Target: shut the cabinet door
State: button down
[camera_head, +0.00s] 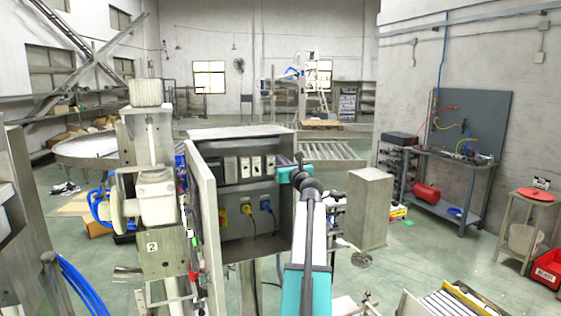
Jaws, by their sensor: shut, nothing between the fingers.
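The grey cabinet (253,132) stands at the middle with its front open. Its door (206,208) is hinged at the left and swung out toward me, seen nearly edge-on. Inside show a row of switches and blue and yellow plugs. My arm reaches up from the bottom centre, across the cabinet's right side. My gripper (299,160) is small, at the arm's far end by the cabinet's right edge, and partly hidden by the wrist. It is shut and empty, well to the right of the door and apart from it.
A pale machine column (155,190) stands just left of the door. A grey box on a post (369,208) stands right of the cabinet. A workbench (446,180) lies along the right wall. Open floor lies between the box and bench.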

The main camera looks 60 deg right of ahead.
aim_at(212, 250)
jog(key=k, duration=1)
